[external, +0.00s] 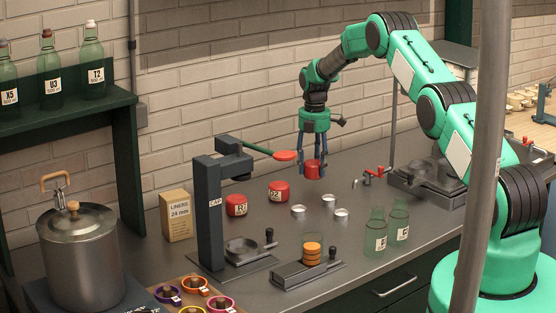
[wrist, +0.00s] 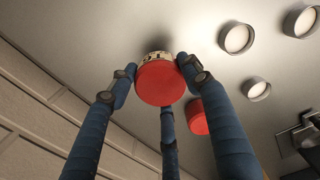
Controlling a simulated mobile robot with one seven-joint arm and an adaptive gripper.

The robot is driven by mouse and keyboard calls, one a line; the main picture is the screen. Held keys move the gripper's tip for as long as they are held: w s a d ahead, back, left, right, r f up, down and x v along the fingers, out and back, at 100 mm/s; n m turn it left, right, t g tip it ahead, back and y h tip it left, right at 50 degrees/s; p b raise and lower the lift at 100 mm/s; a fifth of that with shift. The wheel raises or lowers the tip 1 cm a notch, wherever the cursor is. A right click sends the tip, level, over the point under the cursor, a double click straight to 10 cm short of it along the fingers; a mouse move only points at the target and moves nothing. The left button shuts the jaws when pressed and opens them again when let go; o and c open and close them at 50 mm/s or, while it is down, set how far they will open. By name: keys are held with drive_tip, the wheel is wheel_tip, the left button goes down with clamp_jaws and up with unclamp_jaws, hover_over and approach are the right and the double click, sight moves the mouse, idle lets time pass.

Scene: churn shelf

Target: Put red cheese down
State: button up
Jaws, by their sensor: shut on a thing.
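My gripper (external: 313,174) has blue fingers and is shut on a red cheese (external: 313,169), which hangs near the back of the grey counter (external: 350,238). In the wrist view the held cheese (wrist: 160,82) sits between the fingertips, its round red face toward the camera and a pale label band at its far side. It looks larger than the red cheese on the counter, so it appears raised. Two other red cheeses with white labels stand on the counter: one marked D2 (external: 278,191) and one further left (external: 236,205). One red cheese (wrist: 195,117) is partly behind a finger in the wrist view.
Small round metal tins (external: 298,211) lie in front of my gripper. A dark capping press (external: 212,212) with a red-ended green lever (external: 285,155) stands left.

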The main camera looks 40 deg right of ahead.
sight(314, 174)
drive_tip(key=shift+f, duration=1.7)
drive_tip(key=shift+f, duration=0.15)
drive_tip(key=o, duration=1.3)
drive_tip(key=shift+c, duration=0.2)
drive_tip(key=shift+r, duration=6.15)
drive_tip(key=shift+r, duration=0.1)
